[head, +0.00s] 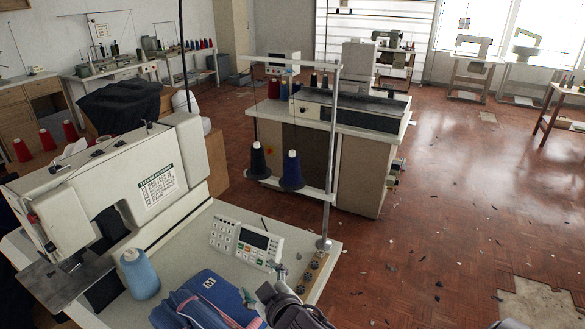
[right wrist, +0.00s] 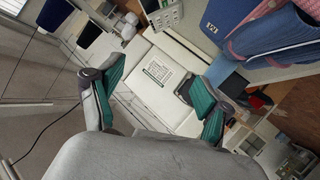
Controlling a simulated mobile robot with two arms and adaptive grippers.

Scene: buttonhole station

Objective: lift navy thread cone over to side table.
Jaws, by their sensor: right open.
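A navy thread cone (head: 291,172) stands upright on the thread stand's lower bar, beside a near-black cone (head: 258,160). In the right wrist view the navy cone (right wrist: 54,14) and the dark cone (right wrist: 91,32) show at the upper left, outside the jaws. My right gripper (head: 263,284) is low in the head view, below the cones and above the worktop's front. Its green-padded fingers (right wrist: 158,78) are spread and empty in the wrist view. A small wooden table (head: 567,90) shows at the far right edge; I cannot tell if it is the side table. My left gripper is not in view.
The stand's pole (head: 331,160) rises right of the cones. The sewing machine (head: 130,180) is at left, with a light-blue cone (head: 140,274) on its worktop. A control panel (head: 246,242) and folded blue cloth (head: 205,300) lie near my gripper. The floor at right is largely open.

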